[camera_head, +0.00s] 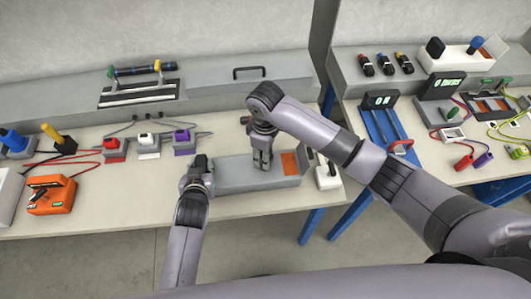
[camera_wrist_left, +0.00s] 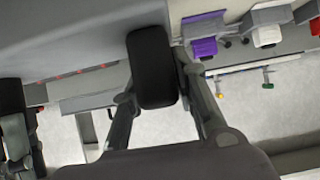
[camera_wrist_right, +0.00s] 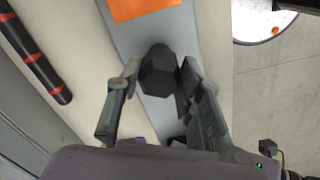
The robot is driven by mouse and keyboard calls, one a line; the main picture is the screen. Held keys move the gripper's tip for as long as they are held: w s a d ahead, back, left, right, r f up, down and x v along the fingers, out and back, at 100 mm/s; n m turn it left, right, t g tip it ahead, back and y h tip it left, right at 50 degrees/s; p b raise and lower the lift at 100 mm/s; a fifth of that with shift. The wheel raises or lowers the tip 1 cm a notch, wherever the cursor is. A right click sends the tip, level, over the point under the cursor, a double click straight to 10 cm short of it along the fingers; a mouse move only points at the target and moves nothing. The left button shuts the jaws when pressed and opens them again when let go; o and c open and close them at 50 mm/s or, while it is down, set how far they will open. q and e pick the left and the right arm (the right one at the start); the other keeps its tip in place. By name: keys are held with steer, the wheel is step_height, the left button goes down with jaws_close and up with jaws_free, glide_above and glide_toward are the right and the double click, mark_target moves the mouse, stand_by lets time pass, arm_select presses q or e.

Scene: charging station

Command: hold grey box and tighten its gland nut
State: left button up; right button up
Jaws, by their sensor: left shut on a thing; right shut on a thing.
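The long grey box (camera_head: 230,176) lies on the bench, with an orange patch near its right end. My left gripper (camera_head: 198,166) is shut on the box's left end. In the left wrist view the box (camera_wrist_left: 70,28) runs in from the upper left, at the black finger pads. My right gripper (camera_head: 262,158) points down over the middle of the box. In the right wrist view the dark, six-sided gland nut (camera_wrist_right: 158,72) sits between its fingers, which are closed on it. The nut is hidden behind the fingers in the head view.
An orange device (camera_head: 52,194) stands at the left. A white block with a dark knob (camera_head: 327,175) is beside the box's right end. A second bench (camera_head: 420,150) holds more gear. Bare bench shows in front.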

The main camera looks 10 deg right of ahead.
steer(key=shift+m, duration=1.3)
steer(key=o, duration=1.2)
step_height(320, 180, up, 12)
steer(key=shift+r, duration=0.1)
